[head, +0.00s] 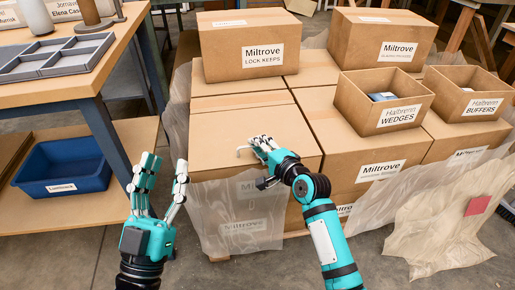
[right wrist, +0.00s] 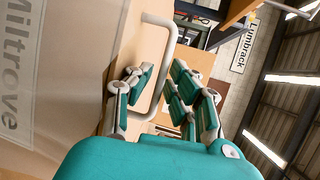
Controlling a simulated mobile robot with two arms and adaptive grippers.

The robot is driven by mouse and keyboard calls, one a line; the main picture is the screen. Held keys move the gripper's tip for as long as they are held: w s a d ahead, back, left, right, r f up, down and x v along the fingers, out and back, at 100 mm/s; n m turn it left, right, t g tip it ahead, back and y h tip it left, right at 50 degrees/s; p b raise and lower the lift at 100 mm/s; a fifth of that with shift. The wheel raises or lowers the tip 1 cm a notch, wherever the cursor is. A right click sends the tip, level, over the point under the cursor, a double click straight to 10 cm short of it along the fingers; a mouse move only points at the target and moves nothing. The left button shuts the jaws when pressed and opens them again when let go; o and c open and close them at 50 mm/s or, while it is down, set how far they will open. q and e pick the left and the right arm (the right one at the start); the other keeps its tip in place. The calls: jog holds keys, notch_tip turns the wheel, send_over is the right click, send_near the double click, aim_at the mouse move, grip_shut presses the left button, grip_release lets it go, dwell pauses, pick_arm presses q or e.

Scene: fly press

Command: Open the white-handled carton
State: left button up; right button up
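The white-handled carton (head: 235,125) is a closed brown box at the front left of the stack, with clear film over its front face. Its white bar handle (head: 243,149) is on top near the front edge. My right gripper (head: 262,145) is at the handle. In the right wrist view the white handle (right wrist: 168,65) runs between the spread fingers of my right gripper (right wrist: 158,92); they look open, and I cannot tell whether any finger touches it. My left gripper (head: 162,180) is open and empty, left of the carton, its fingers pointing up.
A closed carton labelled Lock Keeps (head: 240,58) stands behind. Open boxes labelled Wedges (head: 373,108) and Buffers (head: 460,100) stand to the right. A workbench with a grey tray (head: 20,68) and a blue bin (head: 62,167) are at the left. Loose film (head: 435,225) hangs at the right front.

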jog(key=shift+w+a, duration=0.2)
jog(key=shift+w, duration=0.1)
grip_shut()
jog(key=shift+f, duration=0.1)
